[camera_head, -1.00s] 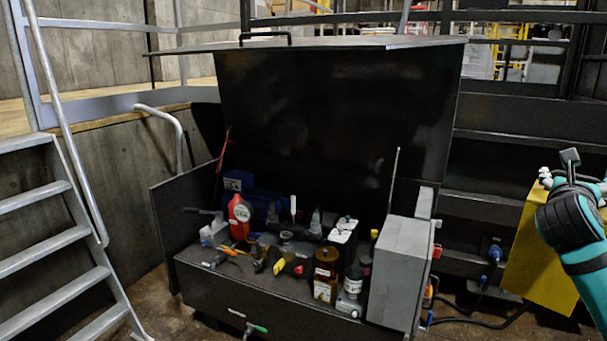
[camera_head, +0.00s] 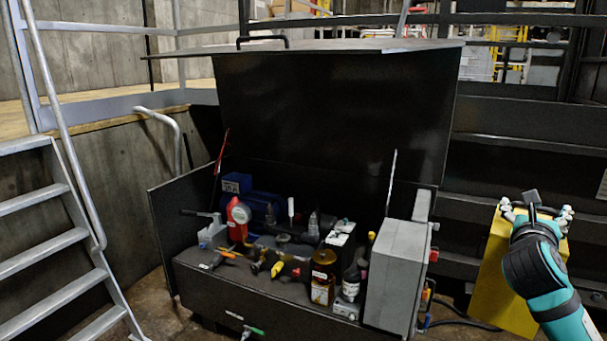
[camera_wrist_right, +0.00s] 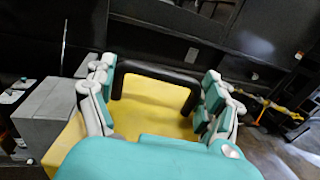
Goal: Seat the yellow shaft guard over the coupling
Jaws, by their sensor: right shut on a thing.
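The yellow shaft guard (camera_head: 494,270) hangs right of the open black box, beside the grey enclosure. In the right wrist view it is the yellow body (camera_wrist_right: 150,118) below a black bar handle (camera_wrist_right: 158,75). My right gripper (camera_head: 537,209) is shut on the guard at this handle; its fingers lie at both sides of the handle in the wrist view (camera_wrist_right: 155,95). A blue motor (camera_head: 264,205) sits inside the box at the back left. The coupling is not clearly made out among the parts there. My left gripper is out of view.
The open box holds bottles (camera_head: 323,275), a red container (camera_head: 237,217) and several tools on its front ledge (camera_head: 255,300). The grey enclosure (camera_head: 396,272) stands between the guard and the box interior. The raised lid (camera_head: 335,120) is behind. Metal stairs (camera_head: 50,230) are at left.

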